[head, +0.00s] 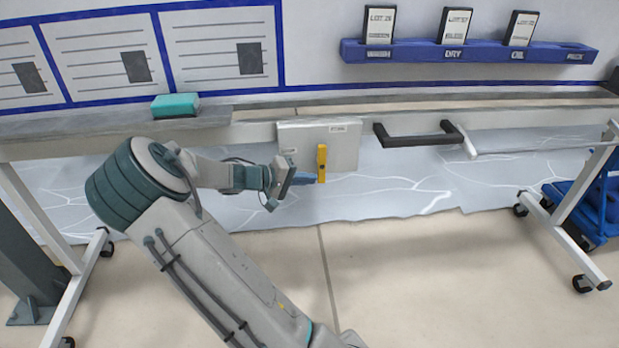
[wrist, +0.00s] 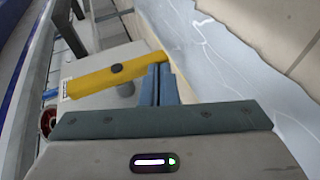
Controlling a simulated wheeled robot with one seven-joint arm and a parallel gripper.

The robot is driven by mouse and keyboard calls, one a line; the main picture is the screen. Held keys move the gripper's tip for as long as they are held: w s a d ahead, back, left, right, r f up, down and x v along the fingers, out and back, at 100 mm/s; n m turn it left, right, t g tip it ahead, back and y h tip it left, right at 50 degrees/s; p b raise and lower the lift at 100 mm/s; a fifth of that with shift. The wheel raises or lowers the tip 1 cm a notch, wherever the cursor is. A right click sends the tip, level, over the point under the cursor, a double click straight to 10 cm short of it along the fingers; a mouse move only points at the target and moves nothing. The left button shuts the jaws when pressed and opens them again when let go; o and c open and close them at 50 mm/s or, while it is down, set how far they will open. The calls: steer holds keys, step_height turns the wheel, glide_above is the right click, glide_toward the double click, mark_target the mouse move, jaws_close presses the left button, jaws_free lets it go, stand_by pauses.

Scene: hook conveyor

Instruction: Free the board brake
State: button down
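The board brake shows as a yellow lever (head: 321,162) on a pale grey box (head: 344,146) under the front rail of the stand. In the head view the lever hangs upright. In the wrist view the yellow lever (wrist: 88,79) crosses the box face, with a dark round pivot near its middle. My gripper (head: 311,178) is at the lever's lower end, to its left in the head view. Its blue fingers (wrist: 160,72) lie close together with only a thin line between them. Their tips are at the lever's end; I cannot tell whether they touch.
A black handle (head: 412,139) sticks out right of the box, with a pale bar (head: 535,140) beyond. A teal block (head: 175,105) lies on the ledge at left. A blue rack (head: 465,52) holds cards above. Wheeled legs stand both sides; the floor in front is clear.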

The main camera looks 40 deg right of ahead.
steer(key=shift+d, duration=0.1)
steer(key=w+a+p, duration=0.3)
steer(key=a+p, duration=0.1)
steer(key=a, duration=0.9)
steer(key=shift+w+a, duration=0.3)
steer(key=shift+w, duration=0.1)
